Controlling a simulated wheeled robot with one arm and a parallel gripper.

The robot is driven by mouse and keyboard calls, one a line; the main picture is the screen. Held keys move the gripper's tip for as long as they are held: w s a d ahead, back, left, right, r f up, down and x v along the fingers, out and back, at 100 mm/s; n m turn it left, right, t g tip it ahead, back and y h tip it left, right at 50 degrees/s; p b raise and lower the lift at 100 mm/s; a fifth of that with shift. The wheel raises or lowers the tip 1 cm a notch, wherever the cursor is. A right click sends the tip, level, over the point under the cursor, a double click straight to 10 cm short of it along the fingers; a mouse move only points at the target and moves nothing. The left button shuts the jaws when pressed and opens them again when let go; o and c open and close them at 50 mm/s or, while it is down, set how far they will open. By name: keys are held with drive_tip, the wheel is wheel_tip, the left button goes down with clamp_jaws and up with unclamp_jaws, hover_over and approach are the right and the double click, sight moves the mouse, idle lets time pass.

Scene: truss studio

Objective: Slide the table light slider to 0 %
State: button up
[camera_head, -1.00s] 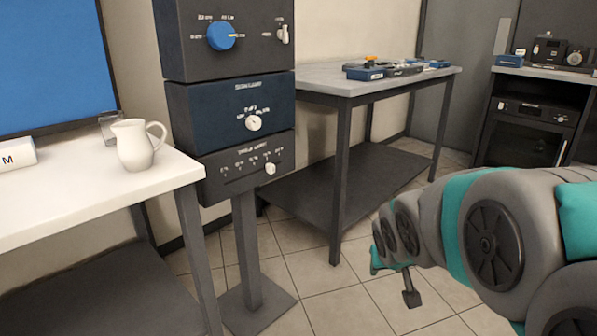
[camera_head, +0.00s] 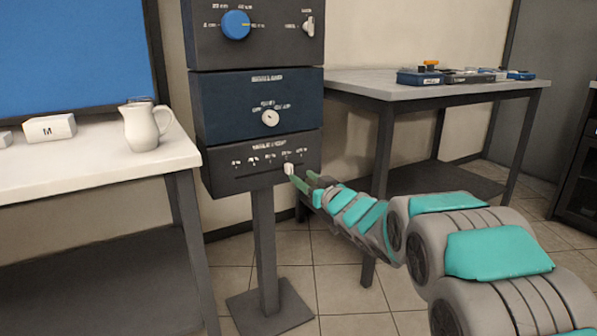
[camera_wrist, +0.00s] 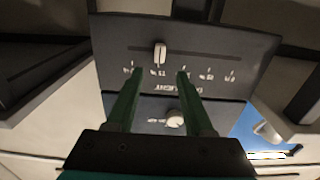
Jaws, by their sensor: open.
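The table light slider is a small white knob (camera_head: 289,169) in a horizontal slot on the dark lower panel (camera_head: 225,179) of the control post. It sits right of the slot's middle, under the fourth of the percent marks, which are too small to read surely. My gripper (camera_head: 304,181) is at the knob's right and front in the head view. In the wrist view, which shows the panel upside down, the knob (camera_wrist: 160,53) lies between the lines of my open green fingers (camera_wrist: 157,72), just beyond the tips. Nothing is between the fingers; I see no clear contact.
Above the slider are a blue panel with a white dial (camera_head: 270,118) and a dark panel with a blue knob (camera_head: 236,24) and a switch (camera_head: 308,26). A white table (camera_head: 90,170) with a jug (camera_head: 141,128) stands left; a grey table (camera_head: 400,92) stands behind right.

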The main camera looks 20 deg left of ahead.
sight(291, 168)
drive_tip(key=shift+x, duration=3.7)
drive_tip(key=shift+c, duration=0.3)
clamp_jaws()
